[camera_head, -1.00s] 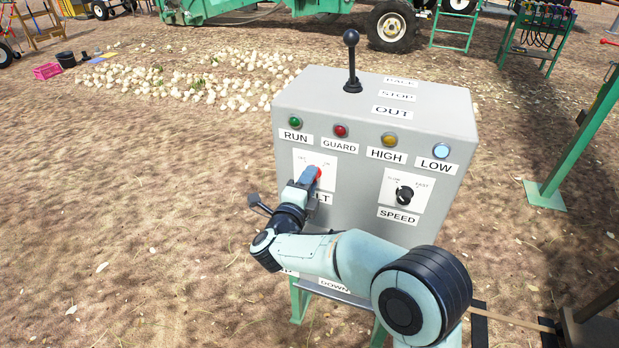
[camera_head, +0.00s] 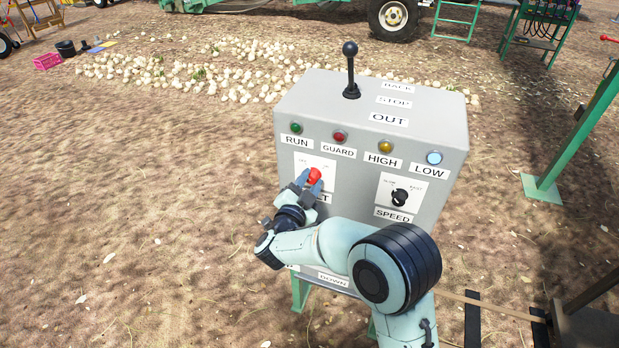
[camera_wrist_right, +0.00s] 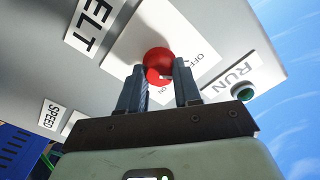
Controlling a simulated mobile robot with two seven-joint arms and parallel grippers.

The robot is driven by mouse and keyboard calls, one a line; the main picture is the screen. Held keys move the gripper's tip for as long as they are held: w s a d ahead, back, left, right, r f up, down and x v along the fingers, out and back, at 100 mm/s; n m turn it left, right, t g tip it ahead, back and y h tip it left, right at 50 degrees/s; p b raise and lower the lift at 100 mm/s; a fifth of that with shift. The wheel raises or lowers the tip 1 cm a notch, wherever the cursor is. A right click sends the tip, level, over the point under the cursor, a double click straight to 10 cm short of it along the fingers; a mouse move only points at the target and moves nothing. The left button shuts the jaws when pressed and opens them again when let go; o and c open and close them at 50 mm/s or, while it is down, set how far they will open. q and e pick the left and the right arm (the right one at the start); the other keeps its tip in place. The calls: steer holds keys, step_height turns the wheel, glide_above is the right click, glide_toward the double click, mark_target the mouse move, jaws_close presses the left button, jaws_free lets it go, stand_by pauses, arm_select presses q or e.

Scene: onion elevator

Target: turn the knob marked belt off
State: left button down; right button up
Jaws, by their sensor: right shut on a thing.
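The red belt knob (camera_head: 314,176) sits on a white plate (camera_head: 327,165) marked OFF and ON, on the front of the grey control box (camera_head: 340,225). My right gripper (camera_head: 308,181) is shut on the knob, one finger on each side. In the right wrist view the knob (camera_wrist_right: 158,65) shows between the fingertips (camera_wrist_right: 160,78), and a small white mark shows on its lower edge. The gripper partly covers the BELT label (camera_head: 324,198). I cannot tell exactly which word the knob points to. My left gripper is not in view.
A black speed knob (camera_head: 400,197) is to the right on the same face. Green, red, yellow and pale blue lamps (camera_head: 339,137) line the face above. A black lever (camera_head: 350,70) stands on top. A green post (camera_head: 580,135) is at the right. Open ground lies left.

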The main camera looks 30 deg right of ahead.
steer(key=shift+n+p, duration=0.4)
steer(key=shift+n, duration=0.4)
steer(key=o, duration=1.1)
steer(key=shift+c, duration=0.2)
steer(key=b+v, duration=0.2)
steer(key=v, duration=1.1)
steer(key=shift+s, duration=0.2)
steer(key=shift+a, duration=0.15)
